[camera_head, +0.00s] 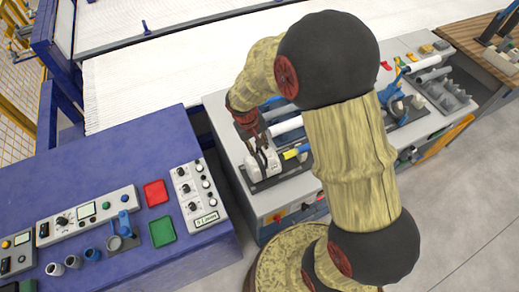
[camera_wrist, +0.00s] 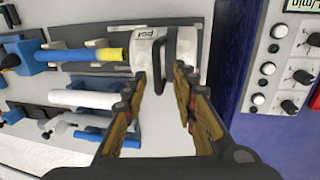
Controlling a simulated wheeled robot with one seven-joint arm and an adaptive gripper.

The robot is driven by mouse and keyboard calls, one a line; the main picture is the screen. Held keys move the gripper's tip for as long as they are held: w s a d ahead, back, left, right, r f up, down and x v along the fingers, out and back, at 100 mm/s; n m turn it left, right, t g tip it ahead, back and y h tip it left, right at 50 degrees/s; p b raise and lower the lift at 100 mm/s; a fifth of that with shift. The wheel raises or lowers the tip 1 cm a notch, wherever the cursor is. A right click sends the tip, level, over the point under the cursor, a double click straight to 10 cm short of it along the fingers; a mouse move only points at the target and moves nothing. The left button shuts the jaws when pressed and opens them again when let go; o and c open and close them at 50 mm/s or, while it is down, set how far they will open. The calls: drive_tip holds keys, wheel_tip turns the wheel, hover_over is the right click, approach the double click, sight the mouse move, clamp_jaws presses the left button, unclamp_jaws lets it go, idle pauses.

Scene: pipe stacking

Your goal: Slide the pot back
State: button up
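A white block with a dark handle and small lettering, which I take for the pot (camera_wrist: 147,52), sits on a dark base plate. It also shows in the head view (camera_head: 263,163), at the near left corner of the grey bench. My gripper (camera_wrist: 161,80) is directly above it, its two fingers on either side of the handle with a gap between them; it also shows in the head view (camera_head: 258,143). I cannot tell whether a finger touches the handle. A yellow-and-blue rod (camera_wrist: 105,54) points at the block's left side in the wrist view.
A blue holder (camera_wrist: 20,54) stands at the rod's far end. White pipes (camera_wrist: 85,98) lie beside the rod. The blue table (camera_head: 95,160) with control boxes, red and green trays is to the left. My arm hides the middle of the bench in the head view.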

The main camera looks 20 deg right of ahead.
wheel_tip(320, 180, up, 9)
drive_tip(key=a, duration=0.2)
drive_tip(key=shift+r, duration=0.15)
drive_tip(key=shift+s, duration=0.1)
idle(0.4)
drive_tip(key=s+r+t+y+b, duration=0.1)
drive_tip(key=s+r+b, duration=0.3)
drive_tip(key=s, duration=0.5)
drive_tip(key=s+r+t+y+b, duration=0.1)
drive_tip(key=s+r+t+b, duration=0.3)
drive_tip(key=s, duration=0.5)
drive_tip(key=shift+s+a+r+t+b, duration=0.2)
drive_tip(key=shift+a+r+t+b, duration=0.15)
drive_tip(key=shift+b, duration=0.8)
